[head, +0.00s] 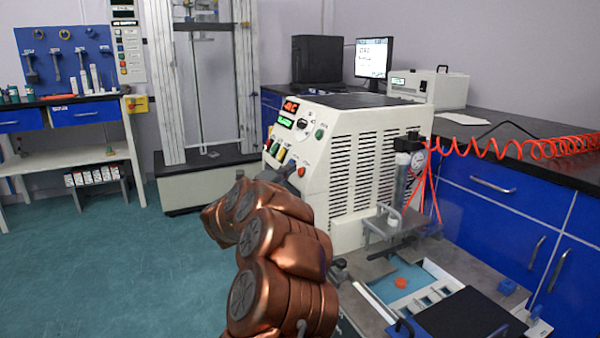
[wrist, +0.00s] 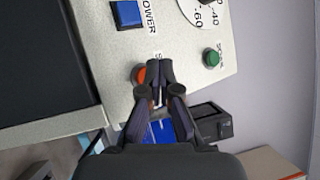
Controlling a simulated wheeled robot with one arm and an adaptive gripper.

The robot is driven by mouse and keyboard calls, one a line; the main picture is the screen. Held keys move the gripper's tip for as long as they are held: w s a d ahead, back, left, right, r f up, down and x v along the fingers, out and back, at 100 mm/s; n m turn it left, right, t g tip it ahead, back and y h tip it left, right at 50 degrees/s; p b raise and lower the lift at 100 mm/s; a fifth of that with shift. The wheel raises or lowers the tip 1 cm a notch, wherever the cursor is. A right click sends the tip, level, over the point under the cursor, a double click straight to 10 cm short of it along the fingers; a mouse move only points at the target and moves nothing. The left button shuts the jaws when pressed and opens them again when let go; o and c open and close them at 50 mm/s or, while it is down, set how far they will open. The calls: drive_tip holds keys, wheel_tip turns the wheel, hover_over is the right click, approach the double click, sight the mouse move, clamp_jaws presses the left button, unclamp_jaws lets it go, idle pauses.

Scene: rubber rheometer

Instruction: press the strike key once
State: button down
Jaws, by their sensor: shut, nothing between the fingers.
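In the wrist view a pale machine panel (wrist: 115,65) fills the upper middle. An orange-red round button (wrist: 140,74) sits near the panel's lower edge, partly hidden behind my gripper (wrist: 160,72). The label beside it is mostly covered; only a letter like "S" shows, so I cannot tell whether this is the strike key. My gripper is shut and empty, its fingertips over or just in front of the panel beside this button; contact cannot be told. A green button (wrist: 211,56) lies to the right, and a blue key (wrist: 127,14) marked POWER at upper left.
A coiled orange hose (head: 510,146) hangs over the bench at right. Open green floor (head: 120,260) lies at left.

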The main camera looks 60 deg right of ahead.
drive_tip(key=shift+s+d+f+b, duration=0.4)
drive_tip(key=shift+d+b, duration=0.1)
drive_tip(key=shift+d, duration=0.15)
idle(1.4)
drive_tip(key=shift+a+r, duration=0.1)
drive_tip(key=shift+w+a+r+p, duration=0.3)
drive_tip(key=shift+w+a, duration=0.1)
drive_tip(key=shift+a, duration=0.15)
drive_tip(key=shift+w+a+r+p, duration=0.35)
drive_tip(key=shift+w+a+r, duration=0.05)
drive_tip(key=shift+a, duration=0.25)
drive_tip(key=shift+w+a+r+p, duration=0.3)
drive_tip(key=shift+w+a+r, duration=0.15)
drive_tip(key=shift+a, duration=0.15)
drive_tip(key=shift+w+a+r+p, duration=0.35)
drive_tip(key=shift+w+a, duration=0.05)
drive_tip(key=shift+a, duration=0.25)
